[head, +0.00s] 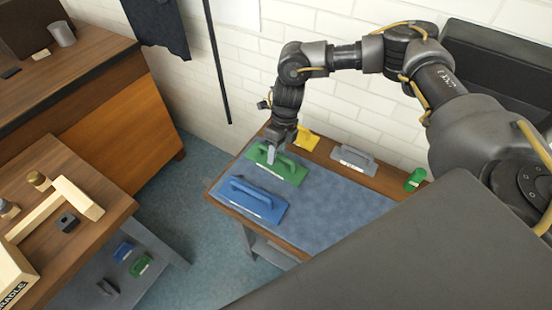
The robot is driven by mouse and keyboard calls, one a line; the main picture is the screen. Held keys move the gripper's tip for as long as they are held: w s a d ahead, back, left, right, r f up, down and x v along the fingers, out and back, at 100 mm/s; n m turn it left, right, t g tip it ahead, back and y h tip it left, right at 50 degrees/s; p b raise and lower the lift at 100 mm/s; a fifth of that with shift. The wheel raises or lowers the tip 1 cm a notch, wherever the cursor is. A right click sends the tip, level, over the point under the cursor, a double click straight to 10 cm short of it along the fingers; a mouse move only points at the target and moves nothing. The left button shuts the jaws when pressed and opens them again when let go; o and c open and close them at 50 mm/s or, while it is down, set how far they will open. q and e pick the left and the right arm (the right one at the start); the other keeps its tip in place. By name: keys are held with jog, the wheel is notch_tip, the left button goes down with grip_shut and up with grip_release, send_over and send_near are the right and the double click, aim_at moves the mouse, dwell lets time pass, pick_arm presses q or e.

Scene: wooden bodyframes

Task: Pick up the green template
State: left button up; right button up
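The green template (287,168) is a flat green plate with a raised handle. It lies on the blue-grey mat (335,205) of the small wooden table, behind the blue template. My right gripper (271,155) points down at its left part, by the handle. The fingers are small in the picture, and I cannot tell whether they are around the handle or touch it. The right arm reaches in from the right, over the table. My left gripper is not in the head view.
A blue template (257,202) lies in front of the green one. A yellow template (306,139), a grey template (353,158) and a green object (415,179) stand along the table's back edge. The mat's right part is clear. A wooden bench (75,185) with wooden parts is at left.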

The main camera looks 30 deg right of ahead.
jog(key=shift+a+f, duration=0.1)
jog(key=shift+f, duration=0.25)
jog(key=shift+c, duration=0.4)
grip_shut()
jog(key=shift+r, duration=0.2)
